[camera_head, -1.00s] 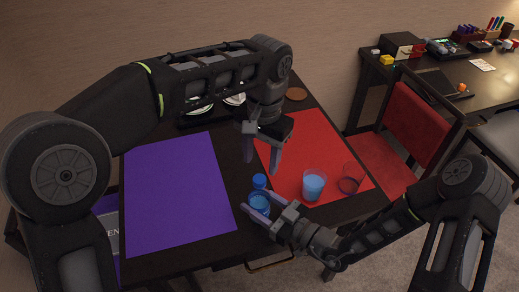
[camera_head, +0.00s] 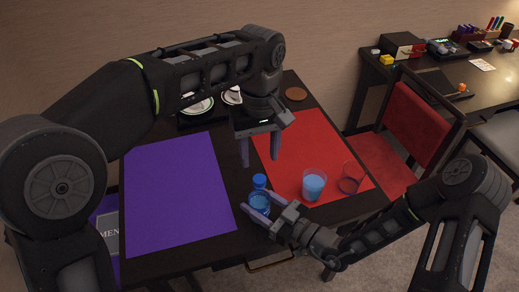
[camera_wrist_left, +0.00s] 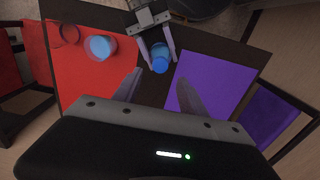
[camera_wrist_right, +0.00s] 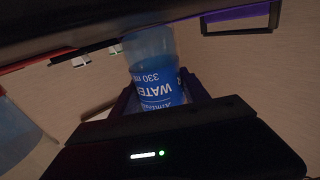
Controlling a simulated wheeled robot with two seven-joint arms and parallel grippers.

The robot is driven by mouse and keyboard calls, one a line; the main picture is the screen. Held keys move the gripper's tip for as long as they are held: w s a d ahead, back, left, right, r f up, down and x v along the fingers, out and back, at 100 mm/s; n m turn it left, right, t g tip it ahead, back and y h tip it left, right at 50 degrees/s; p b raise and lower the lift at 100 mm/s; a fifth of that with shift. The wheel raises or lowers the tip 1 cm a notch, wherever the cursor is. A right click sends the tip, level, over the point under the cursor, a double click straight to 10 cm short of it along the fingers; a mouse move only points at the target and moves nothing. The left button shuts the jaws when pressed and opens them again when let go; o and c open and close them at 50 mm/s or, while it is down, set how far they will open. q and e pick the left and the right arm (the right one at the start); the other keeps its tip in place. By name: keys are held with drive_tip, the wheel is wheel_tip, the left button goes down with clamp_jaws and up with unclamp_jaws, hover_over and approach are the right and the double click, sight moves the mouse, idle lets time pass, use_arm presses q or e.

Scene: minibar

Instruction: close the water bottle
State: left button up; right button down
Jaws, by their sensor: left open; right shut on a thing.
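The water bottle (camera_head: 260,204) stands near the table's front edge, between the two mats. Its label with "WATER" and "330" shows upside down in the right wrist view (camera_wrist_right: 158,88). A blue cap (camera_head: 259,181) shows at the bottle's far end in the head view; I cannot tell whether it sits on the neck. It also shows in the left wrist view (camera_wrist_left: 160,65). My right gripper (camera_head: 259,204) is shut on the bottle's body from the front right. My left gripper (camera_head: 260,153) is open and empty, pointing down above and behind the cap.
A glass with blue liquid (camera_head: 313,185) and an empty glass (camera_head: 351,178) stand on the red mat (camera_head: 300,145) right of the bottle. The purple mat (camera_head: 175,190) is clear. Plates (camera_head: 198,106) and a brown coaster (camera_head: 296,94) lie at the back.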

sight(259, 178)
use_arm(q)
wheel_tip(259, 178, down, 8)
drive_tip(key=shift+r, duration=0.25)
clamp_jaws()
idle(0.6)
